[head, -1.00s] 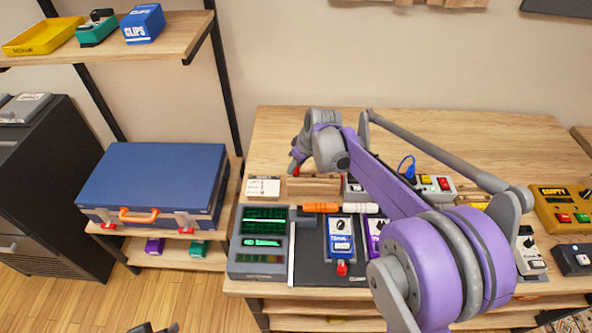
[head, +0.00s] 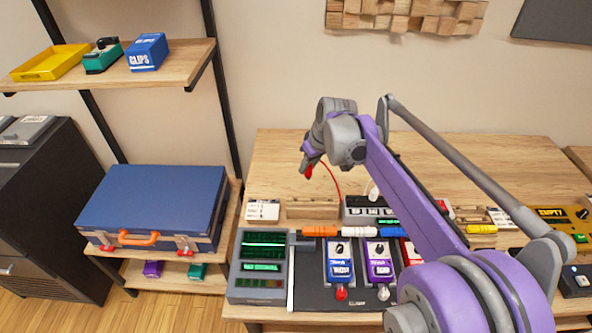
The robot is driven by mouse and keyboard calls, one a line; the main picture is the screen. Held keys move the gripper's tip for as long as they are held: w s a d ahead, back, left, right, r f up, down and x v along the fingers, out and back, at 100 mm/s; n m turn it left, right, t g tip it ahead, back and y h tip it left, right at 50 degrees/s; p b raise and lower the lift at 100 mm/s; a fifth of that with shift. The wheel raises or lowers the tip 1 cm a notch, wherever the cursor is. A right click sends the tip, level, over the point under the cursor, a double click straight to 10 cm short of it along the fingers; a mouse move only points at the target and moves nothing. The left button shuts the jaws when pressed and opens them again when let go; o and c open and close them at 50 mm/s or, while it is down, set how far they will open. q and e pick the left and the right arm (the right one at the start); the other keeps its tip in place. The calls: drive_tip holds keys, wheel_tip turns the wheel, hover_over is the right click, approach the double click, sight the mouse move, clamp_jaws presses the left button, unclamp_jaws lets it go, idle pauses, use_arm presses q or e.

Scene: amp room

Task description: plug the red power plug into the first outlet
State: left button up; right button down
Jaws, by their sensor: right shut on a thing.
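My right gripper (head: 309,165) is shut on the red power plug (head: 309,172) and holds it above the back of the workbench. The gripper points downward and hides most of the plug. A thin red cable (head: 331,178) curves from it down to the right, toward the bench. A grey strip (head: 354,212) that looks like the outlet strip lies to the lower right of the plug, apart from it. A white plug (head: 374,194) stands at it. My right arm covers much of the strip, so I cannot make out the first outlet. My left gripper is not in view.
A wooden block (head: 312,209) and a white card (head: 263,210) stand below the gripper. Blue (head: 340,268) and purple (head: 379,265) pedals and a green-screened device (head: 262,268) fill the bench front. The back of the bench (head: 275,160) is clear.

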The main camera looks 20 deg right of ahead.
use_arm(q)
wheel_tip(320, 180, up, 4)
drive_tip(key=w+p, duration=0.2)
drive_tip(key=p, duration=0.1)
use_arm(e)
drive_tip(key=s+d+m+h, duration=0.1)
drive_tip(key=s+d+m, duration=0.25)
drive_tip(key=d, duration=0.25)
drive_tip(key=s+d+m+h, duration=0.2)
drive_tip(key=s+d+m, duration=0.15)
drive_tip(key=d, duration=0.35)
drive_tip(key=shift+w+f+b, duration=0.1)
drive_tip(key=shift+f+b, duration=1.55)
drive_tip(key=shift+f, duration=1.1)
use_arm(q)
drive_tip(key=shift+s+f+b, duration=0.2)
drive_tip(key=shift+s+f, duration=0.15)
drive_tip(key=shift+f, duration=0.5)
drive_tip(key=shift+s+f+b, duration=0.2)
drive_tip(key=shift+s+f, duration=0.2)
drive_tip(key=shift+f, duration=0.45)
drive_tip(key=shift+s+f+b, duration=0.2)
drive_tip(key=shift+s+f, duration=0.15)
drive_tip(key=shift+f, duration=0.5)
use_arm(e)
drive_tip(key=shift+f, duration=0.95)
